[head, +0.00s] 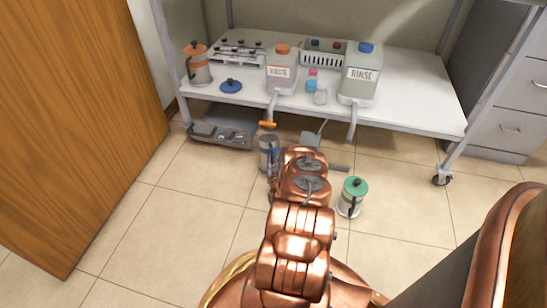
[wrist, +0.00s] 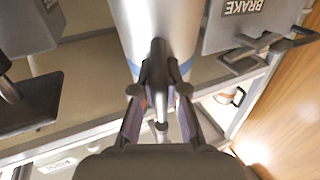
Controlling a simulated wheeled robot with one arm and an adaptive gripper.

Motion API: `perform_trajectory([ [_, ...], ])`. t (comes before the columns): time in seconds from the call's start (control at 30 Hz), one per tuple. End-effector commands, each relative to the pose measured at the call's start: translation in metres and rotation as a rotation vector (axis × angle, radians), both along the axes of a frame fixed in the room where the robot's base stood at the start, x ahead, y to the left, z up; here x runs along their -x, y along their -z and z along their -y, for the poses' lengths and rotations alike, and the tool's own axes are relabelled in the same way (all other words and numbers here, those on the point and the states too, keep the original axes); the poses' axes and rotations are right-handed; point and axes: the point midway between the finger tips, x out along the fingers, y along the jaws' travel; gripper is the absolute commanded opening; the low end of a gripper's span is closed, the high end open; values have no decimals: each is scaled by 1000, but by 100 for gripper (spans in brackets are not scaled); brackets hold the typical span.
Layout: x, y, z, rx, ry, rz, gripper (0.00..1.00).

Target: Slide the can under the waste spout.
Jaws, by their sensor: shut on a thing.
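The can (head: 268,148) is a silvery cylinder low in front of the shelf in the head view. It fills the top middle of the wrist view (wrist: 140,22), with a blue band. My gripper (wrist: 158,92) is shut on a dark upright bar on the can's near side, which looks like its handle. In the head view my arm partly hides the can. The waste jug (head: 281,76) has an orange cap, and its waste spout (head: 272,107) hangs over the shelf edge to an orange tip. The can shows just below that tip; exact alignment in depth cannot be told.
A rinse jug (head: 360,78) with its own spout (head: 352,122) stands right on the shelf (head: 410,100). A green-lidded can (head: 352,196) stands on the floor at right. An orange-lidded can (head: 197,66) is on the shelf.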

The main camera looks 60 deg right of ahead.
Motion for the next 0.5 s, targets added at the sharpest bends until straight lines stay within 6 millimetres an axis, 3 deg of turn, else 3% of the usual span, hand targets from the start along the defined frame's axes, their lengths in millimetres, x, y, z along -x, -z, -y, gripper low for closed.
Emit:
perform_trajectory([
  [0.5,3,-1,-16,-1,-6,-1,0],
])
